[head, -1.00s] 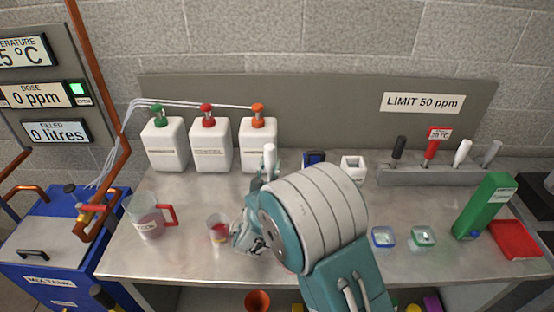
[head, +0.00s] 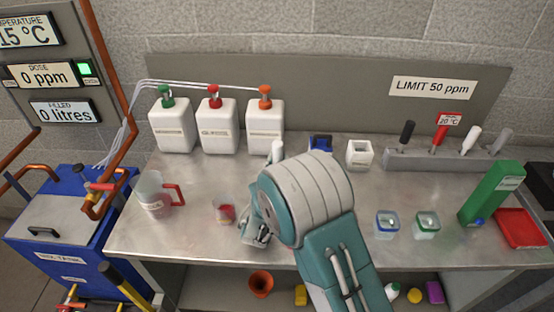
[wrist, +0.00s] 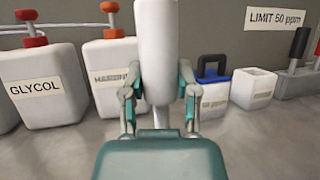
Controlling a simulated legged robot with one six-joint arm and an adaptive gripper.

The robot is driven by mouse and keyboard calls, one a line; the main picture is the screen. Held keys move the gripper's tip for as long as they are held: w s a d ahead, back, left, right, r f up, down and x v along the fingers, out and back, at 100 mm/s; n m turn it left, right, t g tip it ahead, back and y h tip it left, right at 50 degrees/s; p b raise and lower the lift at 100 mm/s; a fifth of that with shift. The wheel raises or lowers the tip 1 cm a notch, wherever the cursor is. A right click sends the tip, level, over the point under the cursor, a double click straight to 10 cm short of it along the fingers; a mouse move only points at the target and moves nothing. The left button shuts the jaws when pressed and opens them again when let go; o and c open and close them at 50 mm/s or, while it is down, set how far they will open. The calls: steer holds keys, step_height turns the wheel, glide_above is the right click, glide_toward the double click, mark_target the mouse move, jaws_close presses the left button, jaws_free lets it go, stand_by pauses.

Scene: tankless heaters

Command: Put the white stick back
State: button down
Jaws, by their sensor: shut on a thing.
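My gripper (wrist: 158,82) is shut on a white stick (wrist: 157,40), with one teal finger on each side of its thick white handle. A thin grey shaft shows below the handle. In the head view the stick's white top (head: 277,150) stands upright above my arm, in front of the orange-capped bottle; my arm hides its lower part. A grey rack (head: 440,160) at the right back holds a black stick (head: 406,132), a red-topped stick (head: 440,134), another white stick (head: 470,139) and a grey stick (head: 500,141).
Three white bottles (head: 217,130) line the back left. A cup with red contents (head: 225,212) and a red-handled jug (head: 155,195) stand left of my arm. A white open box (head: 359,154) is behind it. Two small tubs (head: 387,224) and a green carton (head: 490,195) are at right.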

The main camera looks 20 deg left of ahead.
steer(key=shift+f, duration=0.4)
steer(key=shift+c, duration=1.4)
jaws_free()
steer(key=shift+f, duration=0.1)
